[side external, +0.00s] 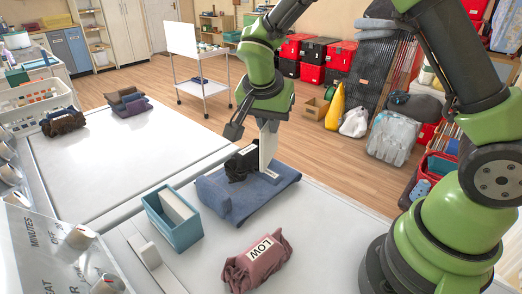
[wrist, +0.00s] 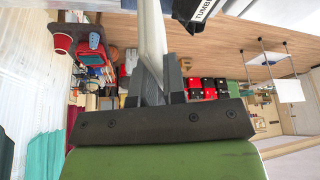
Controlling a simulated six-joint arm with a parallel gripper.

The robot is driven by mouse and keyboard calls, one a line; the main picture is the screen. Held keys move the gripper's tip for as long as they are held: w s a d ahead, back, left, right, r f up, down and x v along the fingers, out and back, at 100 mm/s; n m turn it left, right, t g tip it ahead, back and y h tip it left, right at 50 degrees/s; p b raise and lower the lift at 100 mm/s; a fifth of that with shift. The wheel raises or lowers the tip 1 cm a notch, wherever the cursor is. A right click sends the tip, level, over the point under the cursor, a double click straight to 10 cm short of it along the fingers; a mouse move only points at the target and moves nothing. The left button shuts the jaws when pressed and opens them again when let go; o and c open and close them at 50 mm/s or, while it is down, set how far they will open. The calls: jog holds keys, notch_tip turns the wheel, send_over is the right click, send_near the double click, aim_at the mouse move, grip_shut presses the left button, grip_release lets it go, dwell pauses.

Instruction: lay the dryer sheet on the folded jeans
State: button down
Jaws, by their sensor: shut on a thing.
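My gripper (side external: 258,128) is shut on the dryer sheet (side external: 267,147), a stiff-looking white sheet that hangs upright. The sheet is over the back right part of the folded jeans (side external: 228,207); I cannot tell whether its lower edge touches them. The blue jeans lie on the white machine top, with a black garment (side external: 238,167) at their back edge. In the wrist view my gripper (wrist: 153,80) has the pale sheet (wrist: 152,35) between its fingers. The jeans cannot be made out there.
A teal box (side external: 168,228) with white sheets in it stands left of the jeans. A maroon garment (side external: 258,264) with a "LOW" label lies in front. The white top (side external: 125,160) further left is mostly clear, with folded clothes (side external: 128,101) at its back.

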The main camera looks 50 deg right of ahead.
aim_at(269, 145)
jog(key=shift+f, duration=2.85)
jog(key=c, duration=1.2)
grip_release()
jog(key=shift+f, duration=0.1)
